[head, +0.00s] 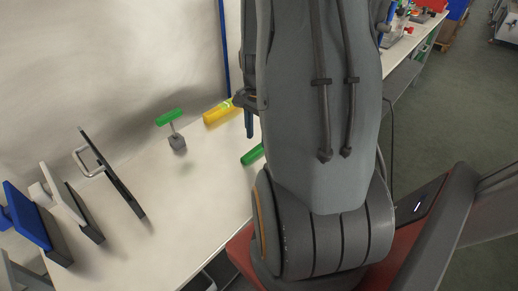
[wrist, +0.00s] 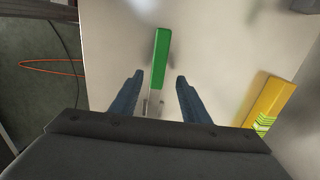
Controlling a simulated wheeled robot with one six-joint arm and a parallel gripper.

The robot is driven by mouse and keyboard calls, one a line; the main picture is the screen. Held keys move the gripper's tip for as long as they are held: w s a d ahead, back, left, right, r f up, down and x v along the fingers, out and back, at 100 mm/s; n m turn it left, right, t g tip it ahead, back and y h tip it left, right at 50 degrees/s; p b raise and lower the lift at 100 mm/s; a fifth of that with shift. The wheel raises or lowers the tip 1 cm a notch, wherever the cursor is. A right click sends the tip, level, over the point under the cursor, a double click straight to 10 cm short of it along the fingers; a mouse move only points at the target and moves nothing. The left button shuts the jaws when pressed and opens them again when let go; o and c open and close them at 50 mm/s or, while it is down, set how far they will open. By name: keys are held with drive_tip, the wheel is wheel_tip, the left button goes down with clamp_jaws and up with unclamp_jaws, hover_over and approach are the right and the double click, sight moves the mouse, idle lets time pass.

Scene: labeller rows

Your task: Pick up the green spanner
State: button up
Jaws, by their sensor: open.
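The green spanner (wrist: 160,58) lies on the white bench top in the wrist view, its green handle pointing away from me and a pale metal part running back between my fingers. In the head view only a short green end (head: 252,154) shows, the rest hidden behind my arm. My gripper (wrist: 160,76) is open, one dark blue finger on each side of the spanner, with visible gaps. I cannot tell how far above it the fingertips are. In the head view a blue finger shows at the left edge of my arm.
A yellow tool (wrist: 268,102) lies right of the spanner in the wrist view; it also shows in the head view (head: 219,112). A green-topped tool (head: 169,117) stands on a grey block. Blue, white and black handled tools (head: 28,216) stand at left. The bench edge is left of the spanner in the wrist view.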

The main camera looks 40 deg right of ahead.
sight(259, 147)
drive_tip(key=shift+s+d+f+p, duration=0.15)
drive_tip(key=shift+f+p, duration=0.25)
drive_tip(key=shift+f, duration=1.55)
clamp_jaws()
